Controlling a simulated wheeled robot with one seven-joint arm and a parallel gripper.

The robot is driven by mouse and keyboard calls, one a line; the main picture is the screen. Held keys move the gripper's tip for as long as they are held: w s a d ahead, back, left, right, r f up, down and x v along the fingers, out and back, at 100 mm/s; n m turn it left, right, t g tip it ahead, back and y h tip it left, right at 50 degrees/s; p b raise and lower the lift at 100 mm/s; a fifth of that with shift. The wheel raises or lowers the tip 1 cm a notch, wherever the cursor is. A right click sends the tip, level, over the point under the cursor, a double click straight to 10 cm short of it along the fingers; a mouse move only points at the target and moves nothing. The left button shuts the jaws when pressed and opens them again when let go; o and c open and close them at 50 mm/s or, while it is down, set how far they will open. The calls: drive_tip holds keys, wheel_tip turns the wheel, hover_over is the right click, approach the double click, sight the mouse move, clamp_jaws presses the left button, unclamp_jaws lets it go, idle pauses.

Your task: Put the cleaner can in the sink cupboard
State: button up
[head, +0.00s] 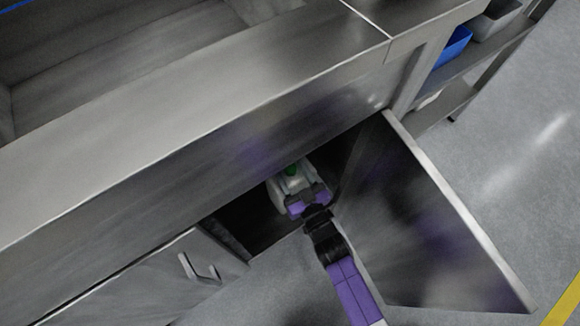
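The sink cupboard (248,217) is a dark opening under the steel sink counter, with its door (420,225) swung wide open to the right. My gripper (293,180) reaches into this opening from the front. A small green part (292,170) shows at the gripper's far end, among pale surfaces. It may be part of the cleaner can, but the can's outline is not clear. The fingertips are in shadow, so I cannot tell whether they are closed on it. The cupboard floor is mostly dark.
The counter's front edge (180,150) overhangs the opening. A closed door with a handle (198,268) is to the left. A shelf at the upper right holds a blue bin (455,46) and a grey bin (495,20). The floor at right is clear.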

drive_tip(key=shift+r, duration=0.15)
drive_tip(key=p+v, duration=0.4)
drive_tip(key=v, duration=0.8)
drive_tip(key=shift+s+d, duration=0.1)
drive_tip(key=s+d+r+m+h, duration=0.2)
drive_tip(key=s+d+r+h, duration=0.1)
drive_tip(key=s+d+r, duration=0.5)
drive_tip(key=s+d+r+m+h, duration=0.2)
drive_tip(key=s+d+r+h, duration=0.15)
drive_tip(key=s+r, duration=0.45)
drive_tip(key=s+d+r+m+g+h, duration=0.1)
drive_tip(key=s+d+r, duration=0.2)
drive_tip(key=s+r, duration=0.3)
wheel_tip(320, 180, up, 2)
drive_tip(key=shift+s+r+g, duration=0.15)
drive_tip(key=shift+s+g, duration=0.05)
drive_tip(key=shift+g, duration=0.1)
